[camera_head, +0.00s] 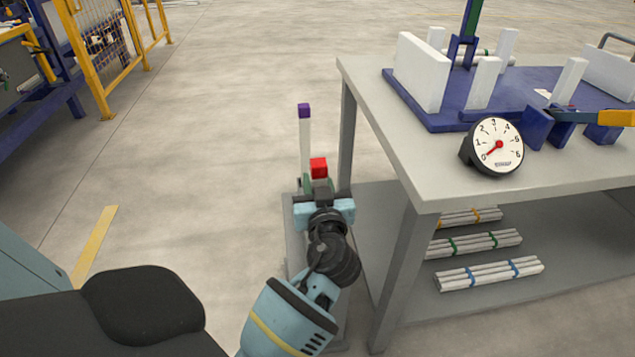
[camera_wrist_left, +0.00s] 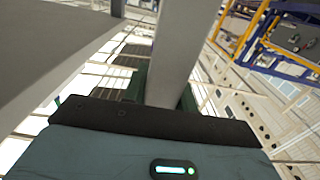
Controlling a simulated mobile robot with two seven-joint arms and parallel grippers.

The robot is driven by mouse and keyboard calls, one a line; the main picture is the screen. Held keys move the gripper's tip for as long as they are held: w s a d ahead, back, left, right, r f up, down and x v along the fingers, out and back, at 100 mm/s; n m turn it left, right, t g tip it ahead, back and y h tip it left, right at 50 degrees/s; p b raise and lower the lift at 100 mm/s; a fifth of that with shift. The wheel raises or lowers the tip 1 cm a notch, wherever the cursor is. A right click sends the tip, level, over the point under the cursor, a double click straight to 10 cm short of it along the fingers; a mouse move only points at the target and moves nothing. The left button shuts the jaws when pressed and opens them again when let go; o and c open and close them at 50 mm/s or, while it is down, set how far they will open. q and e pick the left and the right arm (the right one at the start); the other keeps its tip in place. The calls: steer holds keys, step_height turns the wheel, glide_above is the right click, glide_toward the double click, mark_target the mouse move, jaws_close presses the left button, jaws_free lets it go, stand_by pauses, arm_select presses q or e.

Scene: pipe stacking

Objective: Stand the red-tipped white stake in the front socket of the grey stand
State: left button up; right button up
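My left gripper (camera_head: 319,187) is in the lower middle of the head view, with its arm below it. Its green fingers close around the red-tipped white stake, whose red tip (camera_head: 318,167) shows just above them. In the left wrist view the pale shaft of the stake (camera_wrist_left: 182,50) runs between the green fingers (camera_wrist_left: 163,92). The grey stand (camera_head: 292,240) is mostly hidden behind my arm. The front socket and the stake's lower end are hidden, so I cannot tell whether they meet. My right gripper is not in view.
A purple-tipped white stake (camera_head: 304,140) stands upright just beyond my gripper. A grey table (camera_head: 385,125) stands close on the right, with a dial gauge (camera_head: 495,147) and a blue fixture (camera_head: 440,118) on it. Pipe bundles (camera_head: 490,274) lie on its lower shelf. Open floor lies left.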

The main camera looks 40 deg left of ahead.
arm_select(q)
steer(key=o, duration=0.5)
steer(key=shift+c, duration=0.2)
steer(key=shift+o, duration=0.2)
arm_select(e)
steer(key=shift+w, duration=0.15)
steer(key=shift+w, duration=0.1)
arm_select(q)
steer(key=shift+s+d, duration=0.1)
steer(key=v, duration=0.7)
steer(key=shift+s+d, duration=0.15)
steer(key=shift+s, duration=0.05)
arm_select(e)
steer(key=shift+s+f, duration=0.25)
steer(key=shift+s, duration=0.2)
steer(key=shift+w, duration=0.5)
arm_select(q)
steer(key=shift+d, duration=0.1)
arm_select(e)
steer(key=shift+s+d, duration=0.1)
